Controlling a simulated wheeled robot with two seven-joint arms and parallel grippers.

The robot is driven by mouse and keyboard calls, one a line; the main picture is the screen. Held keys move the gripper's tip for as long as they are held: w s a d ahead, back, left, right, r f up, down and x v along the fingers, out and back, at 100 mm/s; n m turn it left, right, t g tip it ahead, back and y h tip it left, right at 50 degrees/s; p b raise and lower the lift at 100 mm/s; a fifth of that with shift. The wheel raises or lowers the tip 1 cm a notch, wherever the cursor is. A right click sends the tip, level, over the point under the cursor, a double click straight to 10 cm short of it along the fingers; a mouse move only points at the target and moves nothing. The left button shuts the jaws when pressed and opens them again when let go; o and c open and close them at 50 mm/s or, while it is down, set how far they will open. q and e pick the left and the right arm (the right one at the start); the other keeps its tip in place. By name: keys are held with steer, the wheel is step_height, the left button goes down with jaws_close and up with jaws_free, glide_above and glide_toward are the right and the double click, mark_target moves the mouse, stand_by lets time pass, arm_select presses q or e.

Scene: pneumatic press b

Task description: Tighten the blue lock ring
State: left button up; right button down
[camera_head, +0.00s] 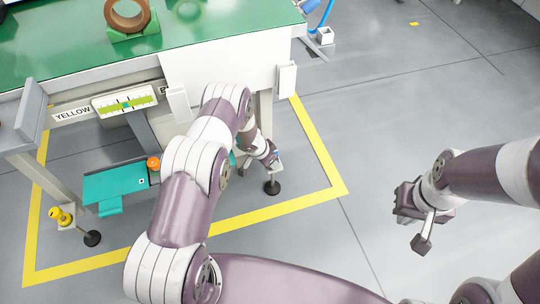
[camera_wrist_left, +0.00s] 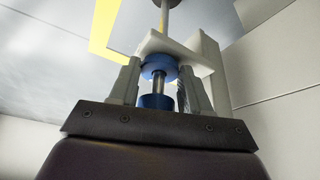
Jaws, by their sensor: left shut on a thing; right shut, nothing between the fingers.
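My left gripper (camera_wrist_left: 159,72) is shut on the blue lock ring (camera_wrist_left: 158,66) in the left wrist view. Its two pale fingers stand on either side of the ring, which sits around a metal rod. A second blue part (camera_wrist_left: 155,101) shows on the rod nearer the palm. My right gripper (camera_head: 421,243) is shut and empty, over open floor at the right.
The green-topped workbench (camera_head: 60,45) carries a brown ring on a green stand (camera_head: 135,38). A teal pedal unit (camera_head: 115,185) and a yellow valve (camera_head: 60,216) are low at the left. Yellow floor tape (camera_head: 318,145) surrounds the bench. The floor at right is clear.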

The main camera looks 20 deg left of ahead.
arm_select(q)
steer(key=o, duration=1.1)
steer(key=shift+c, duration=0.2)
steer(key=p+v, duration=0.6)
steer(key=v, duration=0.6)
steer(key=shift+s+a+r, duration=0.15)
steer(key=shift+s+r, duration=0.05)
steer(key=shift+r, duration=0.05)
